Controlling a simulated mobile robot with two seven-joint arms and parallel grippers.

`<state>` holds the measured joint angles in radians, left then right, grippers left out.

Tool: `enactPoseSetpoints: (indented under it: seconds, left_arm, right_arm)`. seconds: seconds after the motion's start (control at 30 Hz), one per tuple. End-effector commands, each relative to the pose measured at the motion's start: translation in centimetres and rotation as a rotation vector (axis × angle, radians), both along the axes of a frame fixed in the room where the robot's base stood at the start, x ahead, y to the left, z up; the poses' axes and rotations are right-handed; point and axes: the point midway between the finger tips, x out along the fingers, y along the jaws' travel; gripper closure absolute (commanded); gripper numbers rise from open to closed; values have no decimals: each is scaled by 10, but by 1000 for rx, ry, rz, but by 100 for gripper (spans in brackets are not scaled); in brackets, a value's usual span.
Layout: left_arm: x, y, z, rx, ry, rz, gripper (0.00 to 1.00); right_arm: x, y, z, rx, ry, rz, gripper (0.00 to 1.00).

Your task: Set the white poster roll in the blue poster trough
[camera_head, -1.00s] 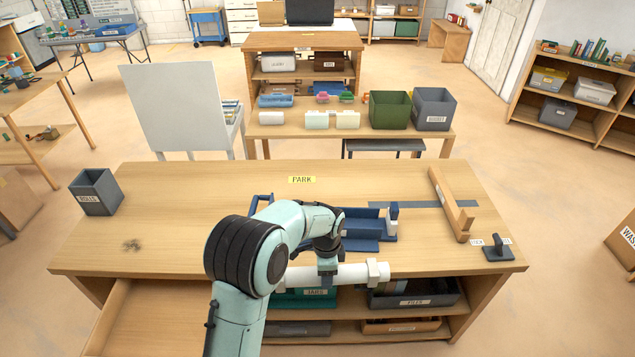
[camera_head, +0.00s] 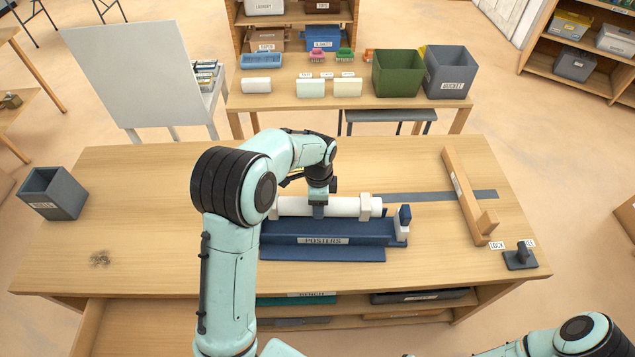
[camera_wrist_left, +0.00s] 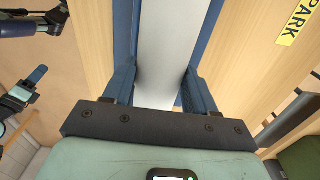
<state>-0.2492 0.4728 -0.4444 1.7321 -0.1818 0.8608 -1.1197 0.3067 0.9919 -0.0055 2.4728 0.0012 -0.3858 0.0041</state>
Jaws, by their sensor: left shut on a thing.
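The white poster roll (camera_head: 345,207) lies level, left to right, along the blue poster trough (camera_head: 325,252), whose front is labelled POSTERS. My left gripper (camera_head: 318,211) is shut around the roll's middle from above. The roll shows just above and behind the trough's front wall; I cannot tell whether it rests on the trough floor. A white collar is near its right end, close to the trough's right end piece. In the left wrist view, the roll (camera_wrist_left: 165,45) runs between my fingers (camera_wrist_left: 160,90), with blue trough strips either side.
A wooden rail (camera_head: 465,195) and a dark lever (camera_head: 520,257) stand on the bench (camera_head: 160,220) to the right. A grey bin (camera_head: 53,195) is at its left. The bench's left part is mostly clear. A table with bins (camera_head: 398,73) stands behind.

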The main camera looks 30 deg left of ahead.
Motion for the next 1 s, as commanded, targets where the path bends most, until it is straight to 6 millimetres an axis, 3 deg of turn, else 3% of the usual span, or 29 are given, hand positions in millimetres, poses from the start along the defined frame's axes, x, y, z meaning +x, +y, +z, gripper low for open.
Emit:
enactPoseSetpoints:
  seconds: [0.37,0.8,1.0]
  left_arm:
    - [-2,0,-11,0,2,1,82]
    - [-2,0,-57,1,3,0,82]
    - [-1,0,-66,0,1,0,82]
  right_arm:
    - [-8,0,-6,0,9,-1,60]
    - [-33,0,-29,0,38,-1,60]
    - [-37,0,-34,0,43,-1,60]
